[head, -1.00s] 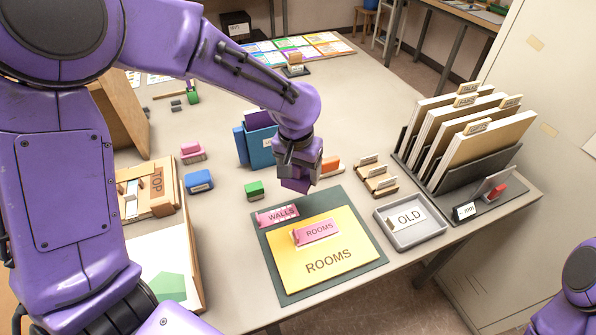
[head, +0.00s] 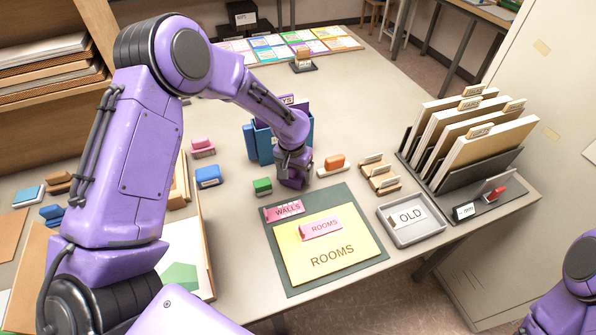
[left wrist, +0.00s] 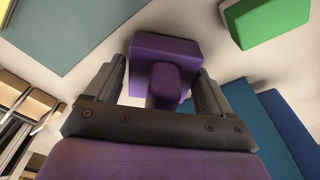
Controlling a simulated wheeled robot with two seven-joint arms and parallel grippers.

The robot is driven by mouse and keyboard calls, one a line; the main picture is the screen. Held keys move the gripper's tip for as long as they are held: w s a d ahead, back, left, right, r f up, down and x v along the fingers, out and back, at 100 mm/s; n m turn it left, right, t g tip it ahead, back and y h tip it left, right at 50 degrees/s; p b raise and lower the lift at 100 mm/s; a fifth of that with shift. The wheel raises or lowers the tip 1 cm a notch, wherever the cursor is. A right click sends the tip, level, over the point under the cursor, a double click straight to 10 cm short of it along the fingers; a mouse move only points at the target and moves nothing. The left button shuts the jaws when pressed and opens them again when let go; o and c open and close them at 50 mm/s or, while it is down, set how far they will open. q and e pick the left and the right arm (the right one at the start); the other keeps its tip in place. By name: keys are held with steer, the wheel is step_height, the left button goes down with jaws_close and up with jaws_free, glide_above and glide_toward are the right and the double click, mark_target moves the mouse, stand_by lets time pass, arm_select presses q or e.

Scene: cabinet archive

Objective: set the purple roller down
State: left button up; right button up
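The purple roller (head: 292,182) is at the table, just behind the green mat (head: 285,262) and right of a green block (head: 262,186). It appears to rest on the tabletop. In the left wrist view the purple roller (left wrist: 165,50) shows its wide block and narrow handle. My left gripper (head: 291,160) is above it, pointing down. In the left wrist view the fingers of my left gripper (left wrist: 160,85) stand either side of the handle, with gaps showing, so it is open around it. My right gripper is out of view.
A blue holder (head: 264,140) stands close behind the left gripper. An orange-topped roller (head: 333,163) lies just right. Wooden stamps (head: 379,175), a grey tray (head: 409,233) marked OLD and a file rack (head: 470,150) are further right. The back of the table has free room.

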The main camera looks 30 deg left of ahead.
arm_select(q)
steer(key=shift+o, duration=0.5)
steer(key=shift+d, duration=0.15)
steer(key=shift+s+r, duration=0.15)
steer(key=shift+r, duration=0.4)
steer(key=r, duration=0.3)
steer(key=s+r+b, duration=0.1)
steer(key=r, duration=0.6)
steer(key=shift+s+r+b, duration=0.2)
steer(key=shift+r+b, duration=0.1)
steer(key=shift+b, duration=0.05)
steer(key=shift+r, duration=0.25)
